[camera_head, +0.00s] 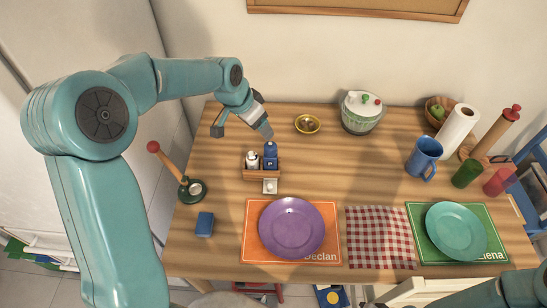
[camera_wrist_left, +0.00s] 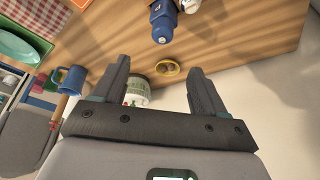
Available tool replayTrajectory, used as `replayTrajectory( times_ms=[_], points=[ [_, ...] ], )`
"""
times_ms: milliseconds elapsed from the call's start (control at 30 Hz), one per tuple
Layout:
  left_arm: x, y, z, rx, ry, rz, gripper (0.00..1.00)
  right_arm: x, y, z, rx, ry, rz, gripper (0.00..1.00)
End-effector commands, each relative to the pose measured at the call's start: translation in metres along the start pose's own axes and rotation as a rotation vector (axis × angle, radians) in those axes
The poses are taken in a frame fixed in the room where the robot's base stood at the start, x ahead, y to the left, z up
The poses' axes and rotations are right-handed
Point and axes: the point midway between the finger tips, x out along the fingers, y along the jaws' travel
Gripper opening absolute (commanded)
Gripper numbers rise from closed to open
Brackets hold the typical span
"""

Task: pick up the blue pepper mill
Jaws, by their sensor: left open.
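The blue pepper mill (camera_head: 270,155) stands upright in a small wooden caddy (camera_head: 262,175) beside a white-topped shaker (camera_head: 252,159). My left gripper (camera_head: 262,128) is just above and behind the mill in the head view, apart from it. In the left wrist view the open, empty left gripper (camera_wrist_left: 160,70) shows both fingers, with the blue mill (camera_wrist_left: 162,20) beyond them near the top edge. My right arm comes in at the bottom right of the head view. Its gripper is largely cut off by the frame edge, and its jaws cannot be made out.
A yellow bowl (camera_head: 307,124) and a white-green pot (camera_head: 361,112) stand behind to the right. A red-knobbed stand (camera_head: 192,189) and blue block (camera_head: 204,224) are at left. A purple plate (camera_head: 291,228) lies in front. The table between bowl and blue mug (camera_head: 424,157) is mostly clear.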

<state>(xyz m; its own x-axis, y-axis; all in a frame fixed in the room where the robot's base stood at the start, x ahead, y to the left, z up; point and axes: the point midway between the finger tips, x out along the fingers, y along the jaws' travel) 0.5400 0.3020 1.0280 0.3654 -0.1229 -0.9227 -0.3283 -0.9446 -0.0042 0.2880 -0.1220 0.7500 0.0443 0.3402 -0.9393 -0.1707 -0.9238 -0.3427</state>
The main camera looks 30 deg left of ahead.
Motion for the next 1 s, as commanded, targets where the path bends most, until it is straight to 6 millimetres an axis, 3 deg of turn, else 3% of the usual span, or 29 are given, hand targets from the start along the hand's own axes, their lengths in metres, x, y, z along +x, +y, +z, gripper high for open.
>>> replayTrajectory(
  times_ms=[300,567,800,1000],
  points=[
    [0.07,0.003,0.003,0.0,-0.005,0.003,0.72,-0.012,-0.004,0.0,-0.001,0.0,0.0,0.15],
    [0.094,0.002,0.001,0.0,-0.004,0.002,0.72,-0.018,-0.007,0.0,-0.001,0.0,0.0,0.15],
    [0.132,0.001,0.001,0.001,-0.004,0.003,0.72,-0.032,-0.012,0.001,-0.001,0.0,0.0,0.15],
    [0.141,0.0,0.001,0.001,-0.001,0.0,0.72,-0.032,-0.012,0.001,-0.001,0.0,0.0,0.15]
  ],
)
